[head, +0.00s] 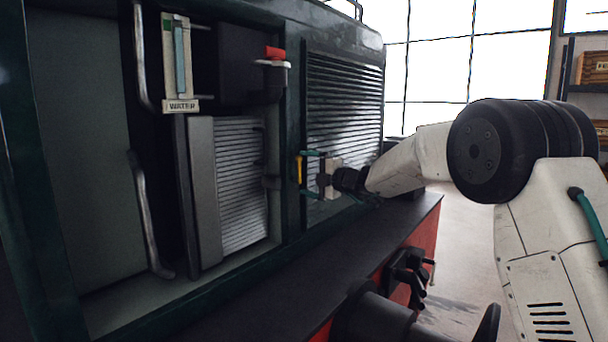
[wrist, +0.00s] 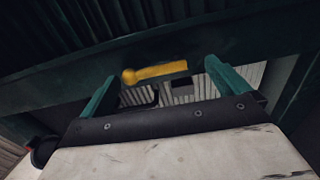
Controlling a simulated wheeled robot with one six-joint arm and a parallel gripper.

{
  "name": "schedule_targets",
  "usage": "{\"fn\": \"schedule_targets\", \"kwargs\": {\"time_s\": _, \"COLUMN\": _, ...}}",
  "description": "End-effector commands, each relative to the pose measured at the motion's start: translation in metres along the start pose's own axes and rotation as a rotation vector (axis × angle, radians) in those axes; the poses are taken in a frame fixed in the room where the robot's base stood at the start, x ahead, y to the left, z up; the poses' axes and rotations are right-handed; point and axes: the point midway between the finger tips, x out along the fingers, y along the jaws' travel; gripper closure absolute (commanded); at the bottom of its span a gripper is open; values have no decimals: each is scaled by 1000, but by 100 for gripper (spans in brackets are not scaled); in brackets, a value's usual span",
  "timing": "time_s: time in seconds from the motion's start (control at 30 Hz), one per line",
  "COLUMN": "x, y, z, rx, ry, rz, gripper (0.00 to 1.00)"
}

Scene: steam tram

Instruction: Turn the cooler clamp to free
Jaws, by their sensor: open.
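The cooler clamp is a yellow lever (head: 299,168) on the dark green frame post between the open cooler bay and the louvred panel. In the head view it stands roughly upright. In the wrist view the yellow lever (wrist: 160,72) lies nearly level, with a round knob at its left end. My gripper (head: 304,173) is open, with its teal fingers pointing at the post close to the lever. In the wrist view my gripper (wrist: 163,76) has one finger on each side of the lever, with gaps at both ends. Contact cannot be told.
A ribbed grey cooler block (head: 238,180) sits in the bay left of the post. A WATER gauge (head: 180,65) and a red-handled valve (head: 275,54) are above it. A louvred panel (head: 345,100) is behind my gripper. A dark ledge (head: 300,270) runs below.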

Motion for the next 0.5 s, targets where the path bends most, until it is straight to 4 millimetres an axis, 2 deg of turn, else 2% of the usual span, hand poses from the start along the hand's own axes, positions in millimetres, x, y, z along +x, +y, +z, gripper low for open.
{"fn": "schedule_targets", "kwargs": {"time_s": 0.1, "x": -23, "y": 0, "z": 2, "rx": 0, "ry": -4, "rz": -1, "gripper": 0}}
{"fn": "schedule_targets", "kwargs": {"time_s": 0.23, "x": -44, "y": -1, "z": 2, "rx": 1, "ry": -5, "rz": -2, "gripper": 0}}
{"fn": "schedule_targets", "kwargs": {"time_s": 0.5, "x": -61, "y": -2, "z": 3, "rx": 1, "ry": -4, "rz": -3, "gripper": 0}}
